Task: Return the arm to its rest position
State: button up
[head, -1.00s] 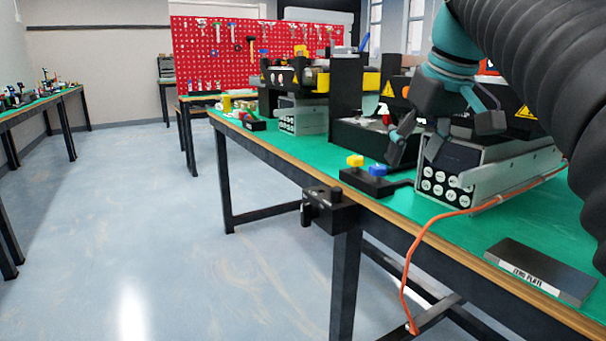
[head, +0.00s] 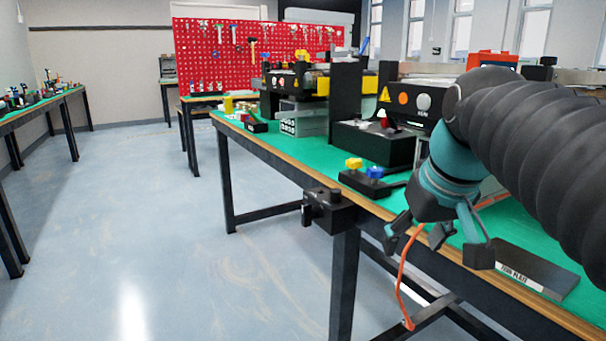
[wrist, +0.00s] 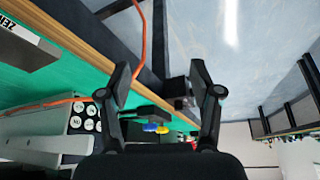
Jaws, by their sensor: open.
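My gripper (head: 438,246) is open and empty in the head view, pointing down near the front edge of the green-topped table (head: 325,167). My ribbed black arm reaches to it from the right. In the wrist view my gripper (wrist: 163,84) shows two dark fingers spread wide with nothing between them. Beyond them lie the table edge and the floor. My gripper and arm hide much of the conveyor unit (head: 425,102) in the head view.
A black box with yellow and blue knobs (head: 368,180) stands left of my gripper. A dark plate (head: 535,272) lies to its right. The floor at left is clear.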

jog(key=s+f, duration=0.5)
jog(key=f, duration=0.3)
jog(key=s+f+m+p, duration=0.1)
jog(key=s+f, duration=0.4)
jog(key=f, duration=0.3)
jog(key=shift+a+f+m+t+h, duration=0.2)
jog(key=shift+f+m+t+h, duration=0.05)
jog(key=shift+m+t+h, duration=0.05)
